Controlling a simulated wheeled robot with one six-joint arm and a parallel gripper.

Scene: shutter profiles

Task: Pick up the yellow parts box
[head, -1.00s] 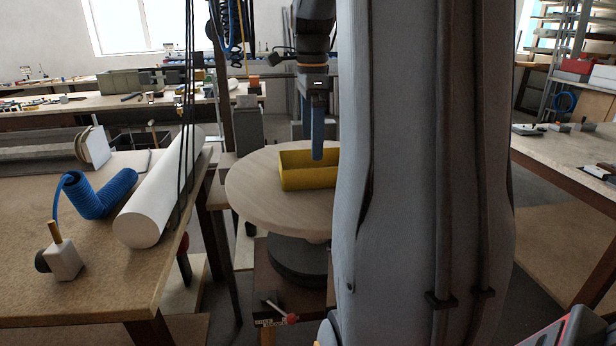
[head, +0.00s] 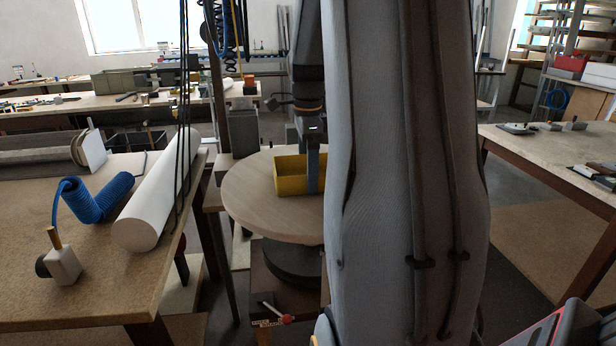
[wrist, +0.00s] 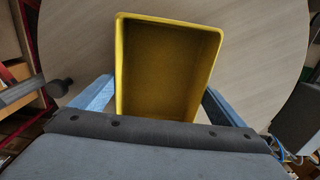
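The yellow parts box (head: 290,175) stands upright on a round wooden tabletop (head: 250,205), its right part hidden behind my arm in the head view. In the wrist view the yellow parts box (wrist: 166,75) is open at the top and looks empty. My gripper (head: 313,172) is down at the box. In the wrist view my gripper (wrist: 160,97) has its two blue fingers wide apart, one on each side of the box near its closer end. I cannot tell whether the fingers touch the walls.
A workbench at left holds a white roll (head: 160,195), a blue coiled hose (head: 95,198) and a small block with a peg (head: 62,262). Dark cables (head: 185,110) hang between that bench and the round table. Another bench (head: 560,160) stands at right.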

